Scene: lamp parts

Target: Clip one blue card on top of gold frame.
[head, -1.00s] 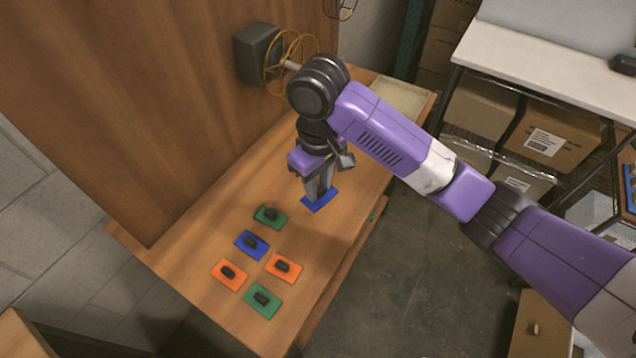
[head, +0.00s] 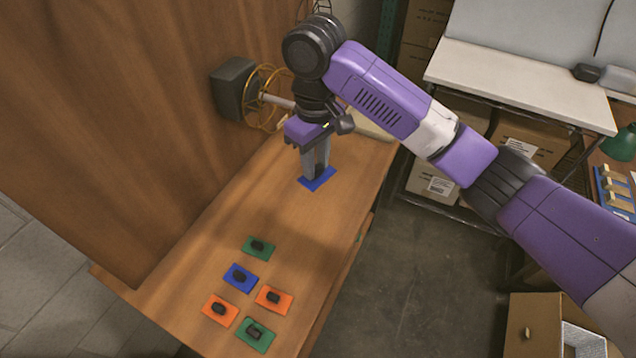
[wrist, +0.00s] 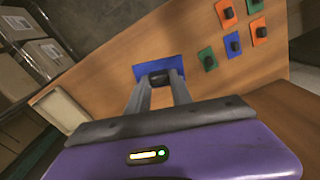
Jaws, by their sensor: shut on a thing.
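My gripper (head: 317,176) is shut on the black clip of a blue card (head: 330,178). It holds the card over the wooden table, and the card lies flat below the fingers. The held blue card (wrist: 172,61) and my gripper (wrist: 160,84) also show in the wrist view. The gold frame (head: 262,98) is a round wire cage on a dark grey wall block, behind and left of my gripper. A light rod sticks out through it. A second blue card (head: 241,278) lies on the table. Part of the gold frame is hidden behind my arm.
Two green cards (head: 258,247) and two orange cards (head: 220,310) lie around the second blue card on the table (head: 190,290). A tall wooden panel (head: 120,120) borders the table's left side. A pale tray (head: 372,125) stands at the back. Shelves with boxes (head: 436,185) stand right.

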